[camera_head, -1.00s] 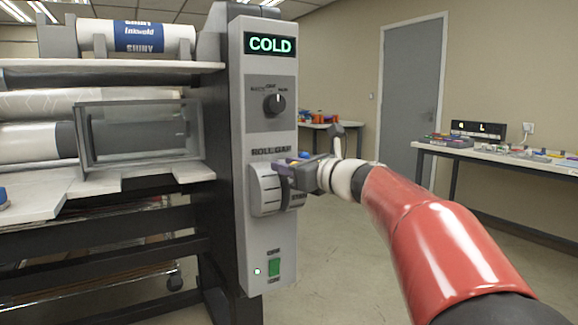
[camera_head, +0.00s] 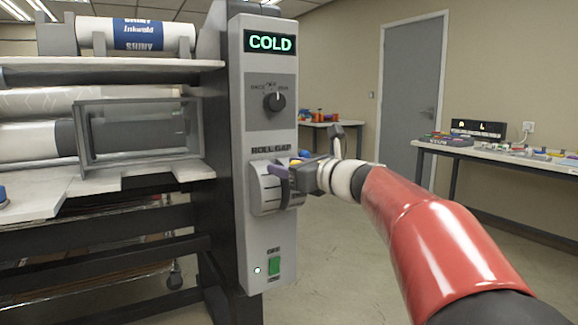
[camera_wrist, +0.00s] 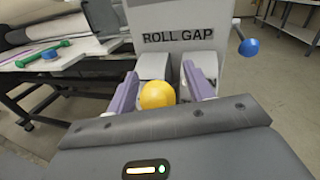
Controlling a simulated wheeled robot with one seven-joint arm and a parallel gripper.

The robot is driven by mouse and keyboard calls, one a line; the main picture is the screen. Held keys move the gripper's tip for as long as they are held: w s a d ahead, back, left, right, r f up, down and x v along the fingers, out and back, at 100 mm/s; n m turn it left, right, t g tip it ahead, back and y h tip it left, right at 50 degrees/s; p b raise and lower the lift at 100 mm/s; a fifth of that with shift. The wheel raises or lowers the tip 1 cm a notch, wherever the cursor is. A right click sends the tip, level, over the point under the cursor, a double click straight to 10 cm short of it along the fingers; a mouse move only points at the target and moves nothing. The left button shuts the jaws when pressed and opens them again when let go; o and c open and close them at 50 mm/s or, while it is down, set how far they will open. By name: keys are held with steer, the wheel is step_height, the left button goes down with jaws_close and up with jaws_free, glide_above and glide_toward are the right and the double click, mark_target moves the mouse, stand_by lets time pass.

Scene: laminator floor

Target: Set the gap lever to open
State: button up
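The gap lever's round yellow knob (camera_wrist: 157,94) sits between the two purple fingers of my gripper (camera_wrist: 160,76) in the wrist view. The fingers stand apart, with a visible gap between the knob and the right finger. The left finger is close to the knob; I cannot tell whether it touches. In the head view my gripper (camera_head: 283,170) is at the ROLL GAP housing (camera_head: 266,196) on the grey control panel (camera_head: 264,125). There the gripper hides most of the lever, and the position marks are too blurred or covered to read.
Above are a COLD display (camera_head: 270,43) and a dark dial (camera_head: 274,102); a green switch (camera_head: 274,266) is below. The laminator's shelves and rolls are on the left. A blue ball (camera_wrist: 248,47) shows at right in the wrist view. Floor to the right is clear.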

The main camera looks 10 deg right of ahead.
steer(key=v, duration=0.8)
steer(key=shift+b, duration=0.45)
